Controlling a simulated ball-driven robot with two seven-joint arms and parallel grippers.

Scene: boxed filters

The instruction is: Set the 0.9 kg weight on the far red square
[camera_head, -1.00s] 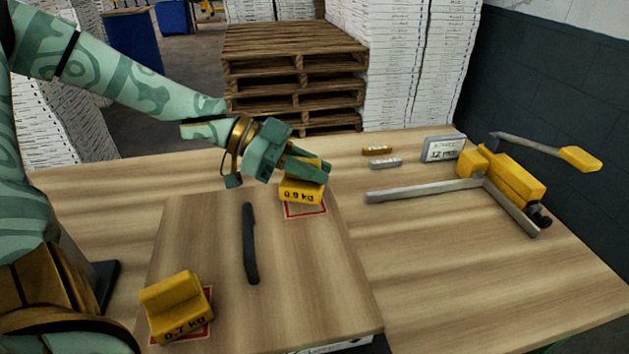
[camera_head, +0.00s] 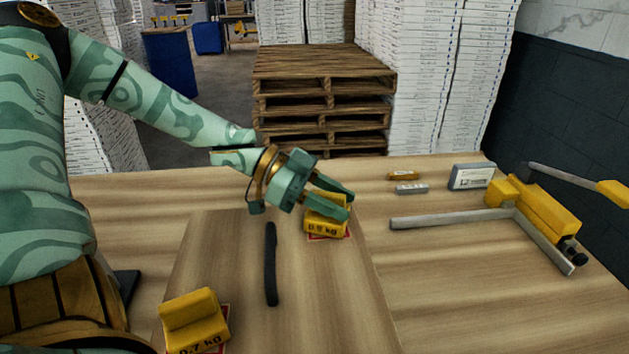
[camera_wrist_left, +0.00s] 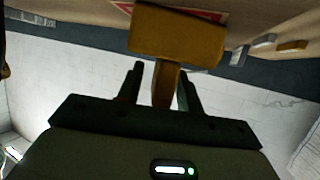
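The yellow 0.9 kg weight (camera_head: 322,228) rests on the far red square (camera_head: 346,237), whose red border shows at its front and right. My left gripper (camera_head: 339,202) is at the weight's upper part, with its fingers spread to either side. In the left wrist view, the weight's narrow handle (camera_wrist_left: 166,86) stands between the two fingers (camera_wrist_left: 160,78), with a gap beside the left finger. The wide body (camera_wrist_left: 177,38) lies beyond the fingertips. My right gripper is not in view.
A yellow 0.7 kg weight (camera_head: 193,316) sits on the near red square (camera_head: 226,322). A dark curved bar (camera_head: 270,265) lies on the board (camera_head: 320,300). A yellow model pallet jack (camera_head: 540,212), a grey box (camera_head: 472,176) and two small bars are on the table's right.

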